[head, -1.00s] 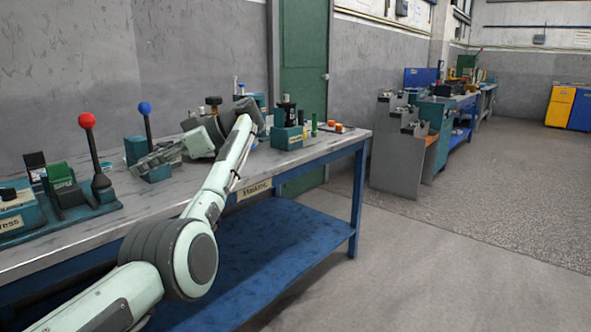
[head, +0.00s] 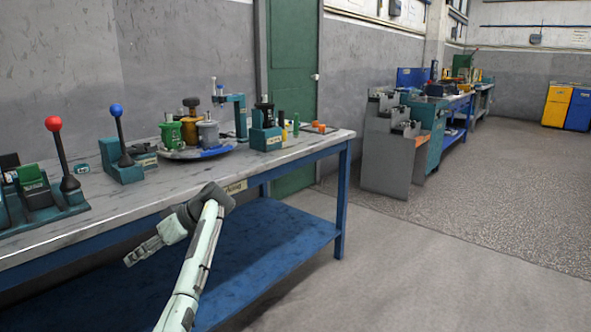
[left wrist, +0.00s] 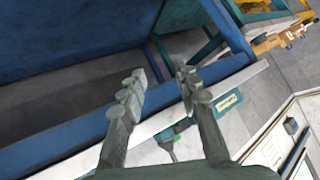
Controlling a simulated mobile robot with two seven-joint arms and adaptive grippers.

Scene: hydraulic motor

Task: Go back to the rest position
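My left gripper (head: 143,252) is in front of the workbench (head: 90,220), below the level of its top in the head view, with its fingers pointing left. In the left wrist view the two fingers (left wrist: 162,82) are apart with nothing between them. The workbench's blue frame and pale edge lie behind them there. My right gripper shows in neither view.
On the bench stand a red-knobbed lever (head: 56,140), a blue-knobbed lever (head: 120,135), a round tray (head: 176,154) with green, brass and grey parts, and a teal press (head: 266,132). The blue lower shelf (head: 270,240) is bare. Open floor (head: 430,260) lies to the right.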

